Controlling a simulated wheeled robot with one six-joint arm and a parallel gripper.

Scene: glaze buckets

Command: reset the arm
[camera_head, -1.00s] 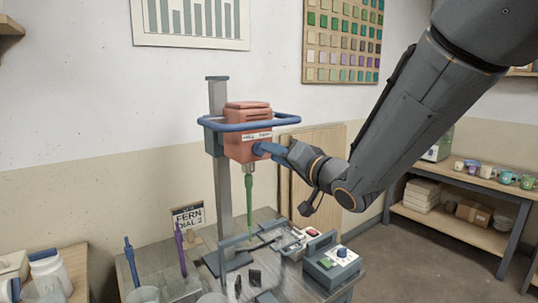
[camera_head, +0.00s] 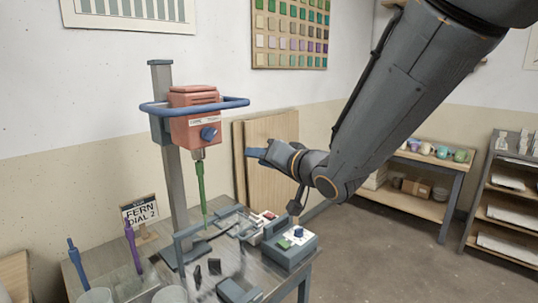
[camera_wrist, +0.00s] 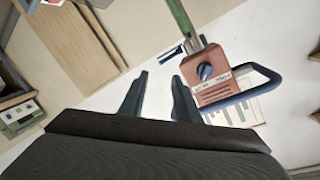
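My gripper (camera_head: 254,153) is in the air right of the stirrer's red motor head (camera_head: 193,112), apart from it. In the wrist view its two dark fingers (camera_wrist: 160,76) stand apart with nothing between them, so it is open. The motor head also shows in the wrist view (camera_wrist: 210,88), upside down, just right of the fingers. It has a blue dial (camera_head: 208,133) on its front and a blue guard rail (camera_head: 235,102) around it. A green paddle shaft (camera_head: 201,190) hangs below it.
The metal table holds a control box (camera_head: 289,247), a card (camera_head: 140,212) reading "FERN DIAL 2", blue (camera_head: 76,262) and purple (camera_head: 133,246) paddles and clear containers (camera_head: 170,294). Wooden boards (camera_head: 270,150) lean on the wall. A shelf (camera_head: 420,200) with cups stands behind my arm.

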